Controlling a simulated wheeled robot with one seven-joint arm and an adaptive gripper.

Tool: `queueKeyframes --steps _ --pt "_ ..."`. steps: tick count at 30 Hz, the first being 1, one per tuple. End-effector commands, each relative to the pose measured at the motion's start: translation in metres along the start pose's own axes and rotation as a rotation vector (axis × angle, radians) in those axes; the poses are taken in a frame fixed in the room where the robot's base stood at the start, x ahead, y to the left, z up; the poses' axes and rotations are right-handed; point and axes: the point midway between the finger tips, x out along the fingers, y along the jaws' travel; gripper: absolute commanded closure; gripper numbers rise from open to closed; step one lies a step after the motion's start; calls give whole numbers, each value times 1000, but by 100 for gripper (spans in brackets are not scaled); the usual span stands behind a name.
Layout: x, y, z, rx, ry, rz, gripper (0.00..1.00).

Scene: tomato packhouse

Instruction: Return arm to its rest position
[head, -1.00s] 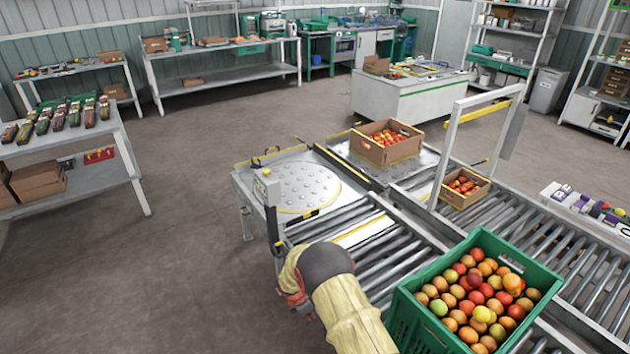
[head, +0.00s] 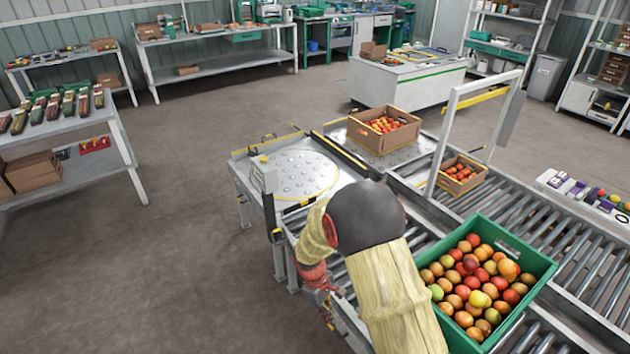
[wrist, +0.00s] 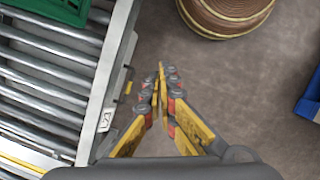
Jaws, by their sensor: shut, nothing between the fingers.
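My arm, in a pale yellow sleeve with a dark elbow, reaches over the roller conveyor in the head view and bends down on its near left side. My gripper (wrist: 162,72) is shut and empty in the wrist view, its yellow and red fingers meeting at the tips. It hangs above the grey floor just beside the conveyor's edge, touching nothing I can see. In the head view the gripper (head: 328,318) is small and partly cut off from clear sight beside the conveyor frame.
A green crate (head: 537,262) of tomatoes stands on the roller conveyor (head: 545,225), right of my arm. Cardboard boxes (head: 385,145) of tomatoes stand farther back. The wrist view shows a round brown object (wrist: 225,22) and a blue edge (wrist: 308,100). Open floor (head: 180,250) lies left.

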Motion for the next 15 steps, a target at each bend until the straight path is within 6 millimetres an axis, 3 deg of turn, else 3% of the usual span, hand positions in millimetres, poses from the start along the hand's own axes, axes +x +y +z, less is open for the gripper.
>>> queueKeyframes --steps 1,6,15 --pt "-21 -1 14 58 14 -4 100" --pt "-77 -10 61 247 51 -24 100" --pt "-157 -35 143 525 141 -54 100"
